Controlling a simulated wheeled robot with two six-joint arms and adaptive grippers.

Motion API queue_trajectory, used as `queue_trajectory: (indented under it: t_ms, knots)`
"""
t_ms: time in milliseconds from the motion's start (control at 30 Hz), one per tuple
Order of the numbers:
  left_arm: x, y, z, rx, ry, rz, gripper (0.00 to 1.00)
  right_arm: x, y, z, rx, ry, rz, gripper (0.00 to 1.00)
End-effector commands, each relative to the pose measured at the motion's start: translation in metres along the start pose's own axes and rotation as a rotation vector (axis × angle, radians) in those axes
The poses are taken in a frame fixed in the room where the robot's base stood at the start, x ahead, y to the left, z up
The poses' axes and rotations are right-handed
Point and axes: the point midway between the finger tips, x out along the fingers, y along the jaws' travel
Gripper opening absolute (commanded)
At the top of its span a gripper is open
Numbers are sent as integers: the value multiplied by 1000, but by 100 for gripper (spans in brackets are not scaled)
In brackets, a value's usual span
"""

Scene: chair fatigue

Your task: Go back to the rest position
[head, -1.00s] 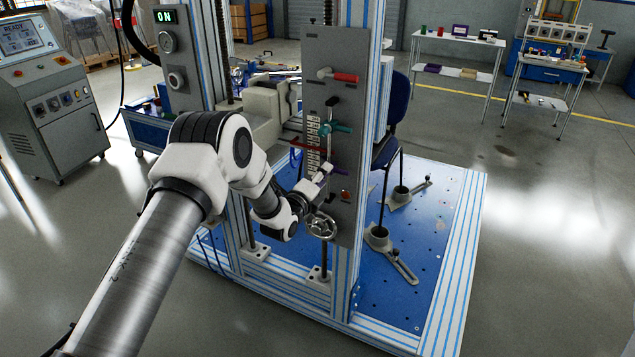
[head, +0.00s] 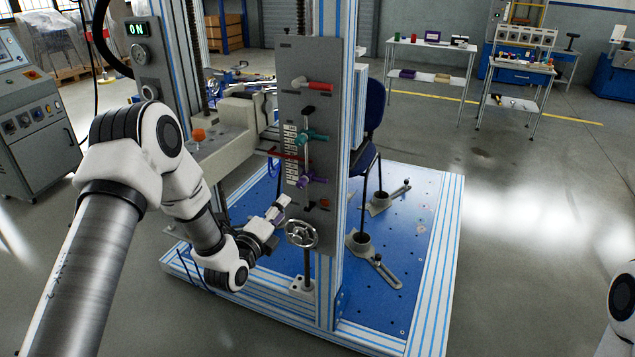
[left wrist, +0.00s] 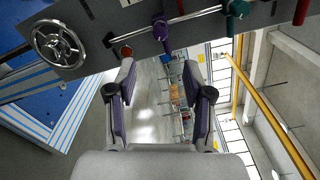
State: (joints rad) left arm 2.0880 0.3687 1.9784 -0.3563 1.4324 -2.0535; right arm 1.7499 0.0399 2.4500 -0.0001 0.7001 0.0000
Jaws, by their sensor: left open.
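My left gripper (head: 279,211) is open and empty, just left of the grey control panel (head: 309,75) and above the blue base plate. In the left wrist view its two fingers (left wrist: 165,85) stand apart with nothing between them. The panel carries a red handle (head: 320,86), a teal handle (head: 314,136), a purple handle (head: 311,181) and a metal handwheel (head: 301,233). The handwheel also shows in the left wrist view (left wrist: 58,44). A piece of my right arm shows at the right edge; its gripper is out of view.
The test frame's upright (head: 348,120) stands close right of the panel, with a blue chair (head: 373,110) behind it. A grey cabinet (head: 35,130) reading READY earlier stands at the left. Shelf tables (head: 430,48) stand at the back. The floor on the right is open.

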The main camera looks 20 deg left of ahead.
Motion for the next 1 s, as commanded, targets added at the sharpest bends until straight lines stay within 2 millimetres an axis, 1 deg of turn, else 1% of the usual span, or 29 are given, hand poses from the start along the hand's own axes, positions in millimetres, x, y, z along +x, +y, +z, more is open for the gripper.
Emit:
queue_trajectory:
  t_ms: [133,167,233,267,300,367,400,467,500,533,567,600,667,700,733,767,800,867,900,1000]
  knots:
    - [-2,3,-2,0,4,10,51,-3,0,0,0,0,0,40]
    - [-3,6,-6,2,14,20,51,-5,0,0,0,0,0,40]
    - [-10,18,-26,14,60,58,51,-14,0,0,0,0,0,40]
    - [-17,26,-39,17,87,85,51,-18,0,0,0,0,0,40]
    - [-31,39,-59,18,126,138,51,-23,0,0,0,0,0,40]
    - [-59,66,-89,-12,188,260,51,-30,0,0,0,0,0,40]
    - [-84,85,-109,-75,222,365,51,-34,0,0,0,0,0,40]
    - [-125,113,-134,-218,243,545,51,-39,0,0,0,0,0,40]
    - [-156,129,-148,-328,233,676,51,-42,0,0,0,0,0,40]
    - [-179,140,-157,-415,212,776,51,-44,0,0,0,0,0,40]
    - [-204,149,-164,-506,175,879,51,-46,0,0,0,0,0,40]
    - [-239,160,-171,-633,100,1018,51,-48,0,0,0,0,0,40]
    - [-286,170,-177,-816,-57,1200,51,-50,0,0,0,0,0,40]
    - [-314,174,-179,-929,-187,1299,51,-50,0,0,0,0,0,40]
    - [-332,175,-178,-1010,-296,1360,51,-49,0,0,0,0,0,40]
    - [-348,176,-177,-1087,-407,1407,51,-49,0,0,0,0,0,40]
    - [-365,176,-175,-1184,-559,1449,51,-48,0,0,0,0,0,40]
    - [-384,176,-173,-1304,-767,1479,51,-48,0,0,0,0,0,40]
    - [-391,176,-172,-1367,-876,1480,51,-48,0,0,0,0,0,40]
    - [-397,176,-172,-1473,-1044,1458,51,-48,0,0,0,0,0,40]
